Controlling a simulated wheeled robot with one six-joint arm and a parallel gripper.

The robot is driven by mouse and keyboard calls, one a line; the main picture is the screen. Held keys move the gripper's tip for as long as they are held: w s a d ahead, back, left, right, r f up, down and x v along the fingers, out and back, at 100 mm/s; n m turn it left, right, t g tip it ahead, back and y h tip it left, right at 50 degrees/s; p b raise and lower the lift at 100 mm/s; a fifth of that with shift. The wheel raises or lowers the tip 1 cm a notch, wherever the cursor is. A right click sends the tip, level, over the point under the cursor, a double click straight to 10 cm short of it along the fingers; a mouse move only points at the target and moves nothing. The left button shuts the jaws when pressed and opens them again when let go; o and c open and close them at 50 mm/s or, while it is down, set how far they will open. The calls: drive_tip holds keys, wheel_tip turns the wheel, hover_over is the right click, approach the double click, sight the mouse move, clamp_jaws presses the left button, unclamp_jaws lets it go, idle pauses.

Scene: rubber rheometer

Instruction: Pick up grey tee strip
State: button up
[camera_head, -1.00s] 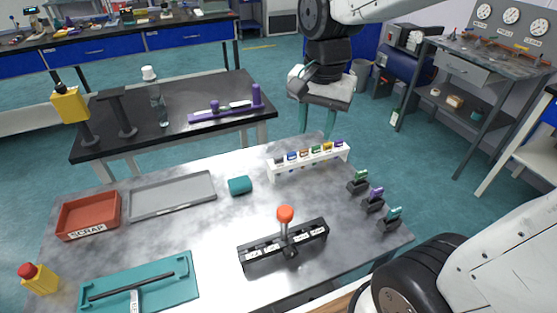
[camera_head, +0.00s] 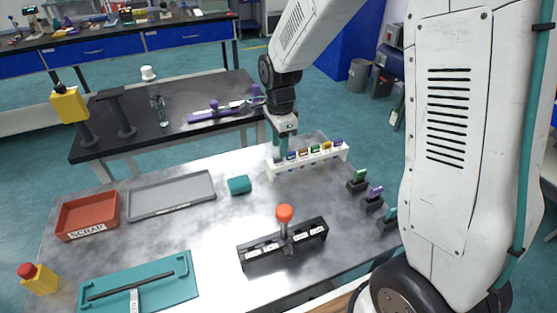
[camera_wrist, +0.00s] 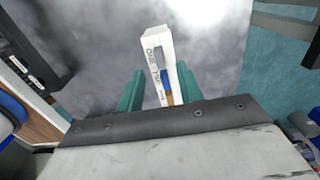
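The white rack (camera_head: 310,166) of small coloured tee strips stands on the grey bench near its back edge. The grey tee strip (camera_head: 279,160) is at the rack's left end, partly hidden under my gripper. My gripper (camera_head: 283,152) points down over that end. In the wrist view its two teal fingers (camera_wrist: 159,90) are apart, one on each side of the white rack (camera_wrist: 155,42). Blue (camera_wrist: 165,80) and brown-orange (camera_wrist: 169,98) strips show between them. I cannot tell whether the fingers touch anything.
A teal cylinder (camera_head: 238,185) lies left of the rack. A black holder (camera_head: 283,245) with an orange-knobbed lever stands in front. Several small clips (camera_head: 374,198) stand to the right. A grey tray (camera_head: 172,196) and red scrap bin (camera_head: 88,215) are at left.

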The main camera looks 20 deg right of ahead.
wheel_tip(320, 180, down, 4)
drive_tip(key=shift+r, duration=0.2)
clamp_jaws()
wheel_tip(320, 180, up, 10)
idle(0.7)
